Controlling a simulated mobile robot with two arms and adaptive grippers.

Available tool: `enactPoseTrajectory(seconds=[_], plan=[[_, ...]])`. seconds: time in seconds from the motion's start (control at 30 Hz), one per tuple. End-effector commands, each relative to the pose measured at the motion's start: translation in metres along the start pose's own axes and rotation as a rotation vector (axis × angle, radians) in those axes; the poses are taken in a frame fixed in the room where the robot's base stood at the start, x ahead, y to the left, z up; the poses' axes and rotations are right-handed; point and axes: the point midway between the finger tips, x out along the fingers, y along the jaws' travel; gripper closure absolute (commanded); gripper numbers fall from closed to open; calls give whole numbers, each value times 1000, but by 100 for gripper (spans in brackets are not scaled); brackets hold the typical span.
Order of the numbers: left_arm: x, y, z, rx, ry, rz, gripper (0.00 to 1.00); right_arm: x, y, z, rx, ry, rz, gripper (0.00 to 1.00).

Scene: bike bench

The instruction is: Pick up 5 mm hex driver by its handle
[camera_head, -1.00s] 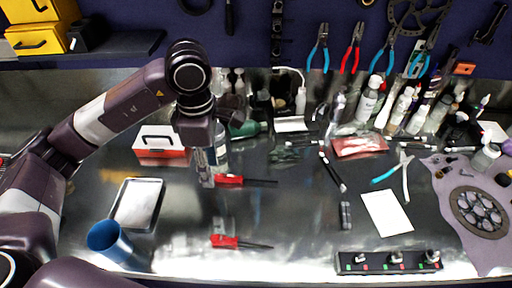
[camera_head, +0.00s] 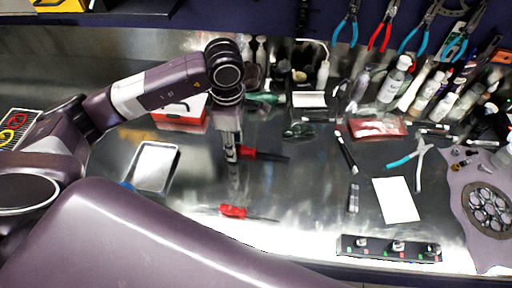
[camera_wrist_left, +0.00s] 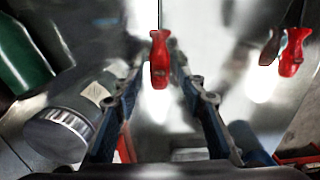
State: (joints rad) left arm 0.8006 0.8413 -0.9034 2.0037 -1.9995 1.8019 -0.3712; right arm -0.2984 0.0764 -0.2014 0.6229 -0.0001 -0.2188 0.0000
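Two drivers with red handles and thin dark shafts lie on the metal bench. The rear driver (camera_head: 262,154) is by my left gripper (camera_head: 232,158), and the front driver (camera_head: 234,211) lies nearer the front edge. I cannot read which one is 5 mm. In the left wrist view, my left gripper (camera_wrist_left: 170,95) is open, with its fingers pointing down on either side of the rear driver's handle (camera_wrist_left: 160,62). Gaps show between handle and both fingers. The front driver's handle (camera_wrist_left: 295,52) is to the right, outside the fingers. My right gripper is not in view.
A clear bottle with a grey cap (camera_wrist_left: 70,120) lies close beside the left finger, with a green bottle (camera_wrist_left: 20,55) beyond. A red-and-white box (camera_head: 182,112) and a metal tray (camera_head: 155,167) are left of the gripper.

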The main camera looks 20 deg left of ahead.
Motion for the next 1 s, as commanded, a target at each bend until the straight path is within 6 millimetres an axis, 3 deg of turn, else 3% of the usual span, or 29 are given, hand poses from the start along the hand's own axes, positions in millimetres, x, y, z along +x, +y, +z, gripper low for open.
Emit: enactPoseTrajectory(seconds=[0.27, 0.63, 1.0], plan=[[5, 0, 0, 1, -1, 2, 62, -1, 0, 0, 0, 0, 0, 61], [5, 1, 0, 0, -1, 2, 100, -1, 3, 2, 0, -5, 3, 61], [3, 1, 0, 0, -1, 4, 100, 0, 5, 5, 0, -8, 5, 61]])
